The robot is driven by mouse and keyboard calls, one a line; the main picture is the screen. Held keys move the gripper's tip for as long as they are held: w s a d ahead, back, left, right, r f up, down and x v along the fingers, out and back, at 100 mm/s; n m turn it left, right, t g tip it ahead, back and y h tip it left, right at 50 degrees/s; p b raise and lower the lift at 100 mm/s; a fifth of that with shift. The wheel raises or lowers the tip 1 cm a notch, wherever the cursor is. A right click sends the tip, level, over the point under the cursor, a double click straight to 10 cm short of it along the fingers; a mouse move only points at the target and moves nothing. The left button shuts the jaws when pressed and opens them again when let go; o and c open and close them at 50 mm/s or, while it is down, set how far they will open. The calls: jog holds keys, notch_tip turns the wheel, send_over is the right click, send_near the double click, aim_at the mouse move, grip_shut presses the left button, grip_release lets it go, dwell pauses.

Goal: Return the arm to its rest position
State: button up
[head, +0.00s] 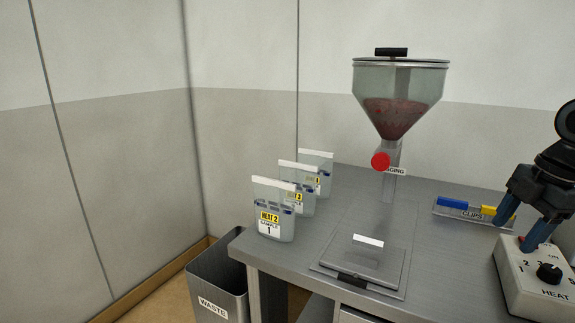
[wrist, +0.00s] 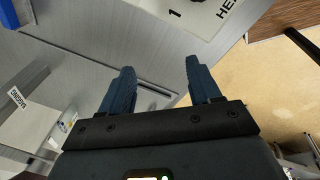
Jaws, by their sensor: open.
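My gripper (head: 513,235) is at the right edge in the head view, beside and partly in front of the heat control box (head: 530,278). Its two blue fingers are apart with nothing between them. In the wrist view the fingers (wrist: 160,66) also stand apart and empty, over the grey bench and its edge. Part of the heat box shows at the top of the wrist view (wrist: 195,12). My arm runs off the right side of the head view, so most of it is hidden.
The clip tray (head: 462,214) with blue and yellow clips lies near my gripper. A hopper (head: 398,100) with a red knob (head: 381,160) stands behind. Several pouches (head: 273,212) stand at the bench's left, near a flat plate (head: 350,265). A waste bin (head: 218,275) is on the floor.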

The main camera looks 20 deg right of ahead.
jog(key=w+a+f+m+t+y, duration=0.2)
jog(key=w+a+t, duration=0.2)
jog(key=w+a, duration=0.5)
jog(key=w+a+f+m+t+y, duration=0.1)
jog(key=w+a+t+y, duration=0.3)
jog(key=a, duration=0.9)
jog(key=s+a+f+m+t+h, duration=0.1)
jog(key=a+f+m+t, duration=0.1)
jog(key=a+m, duration=0.3)
jog(key=a+f+m+t+h, duration=0.1)
jog(key=a+f+m+t, duration=0.15)
jog(key=a, duration=0.55)
jog(key=s+a+f+m+h, duration=0.25)
jog(key=s+f+m, duration=0.2)
jog(key=s, duration=0.65)
jog(key=s+a+f+m+h, duration=0.25)
jog(key=s+f, duration=0.25)
jog(key=s, duration=0.5)
jog(key=s+d+r+n, duration=0.1)
jog(key=s+d+r, duration=0.1)
jog(key=s, duration=0.7)
jog(key=s+d+r+n, duration=0.1)
jog(key=s+d+r, duration=0.1)
jog(key=s, duration=0.8)
jog(key=shift+s+d+r, duration=0.15)
jog(key=shift+d+r, duration=0.2)
jog(key=shift+d, duration=0.4)
